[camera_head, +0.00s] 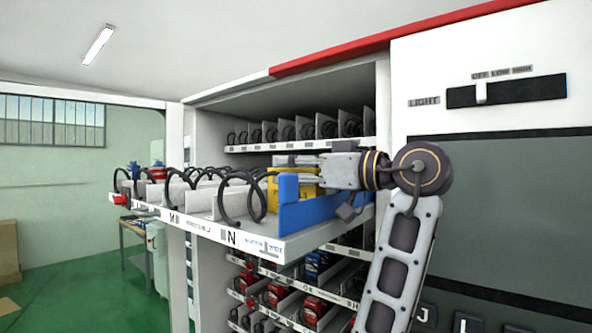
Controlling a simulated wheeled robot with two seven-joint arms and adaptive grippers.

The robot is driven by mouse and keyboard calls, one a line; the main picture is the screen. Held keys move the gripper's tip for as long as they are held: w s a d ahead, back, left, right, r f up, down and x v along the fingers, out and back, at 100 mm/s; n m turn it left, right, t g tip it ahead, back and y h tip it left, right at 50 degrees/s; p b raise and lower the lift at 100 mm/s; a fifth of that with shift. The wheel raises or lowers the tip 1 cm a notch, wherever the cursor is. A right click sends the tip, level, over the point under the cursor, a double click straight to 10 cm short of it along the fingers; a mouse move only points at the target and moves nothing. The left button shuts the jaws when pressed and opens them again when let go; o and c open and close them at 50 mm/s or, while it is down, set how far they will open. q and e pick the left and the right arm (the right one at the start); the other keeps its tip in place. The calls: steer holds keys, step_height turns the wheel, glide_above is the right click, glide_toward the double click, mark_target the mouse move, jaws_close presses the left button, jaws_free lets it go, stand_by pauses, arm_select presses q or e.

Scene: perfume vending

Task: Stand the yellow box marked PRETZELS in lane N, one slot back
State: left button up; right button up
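The yellow box (284,189) is in lane N of the pulled-out tray (205,222), behind the lane's front coil (243,200). The lane label N (231,238) shows on the tray's front edge. The box's lower right part is hidden by the blue side piece (318,212), and I cannot read its marking. I cannot tell whether the box touches the lane floor. My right gripper is not in view.
Lane M (174,218) lies left of lane N, with low dividers and black coils between. Red and blue goods stand at the tray's far left. A shelf of coils (300,132) is above and behind. Lower shelves hold red boxes (312,308). A light slider panel (505,92) is at right.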

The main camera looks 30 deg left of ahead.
arm_select(q)
steer(key=shift+r, duration=0.2)
stand_by(0.3)
steer(key=d+b, duration=0.2)
steer(key=d, duration=1)
steer(key=shift+s+b, duration=0.4)
steer(key=shift+s, duration=0.05)
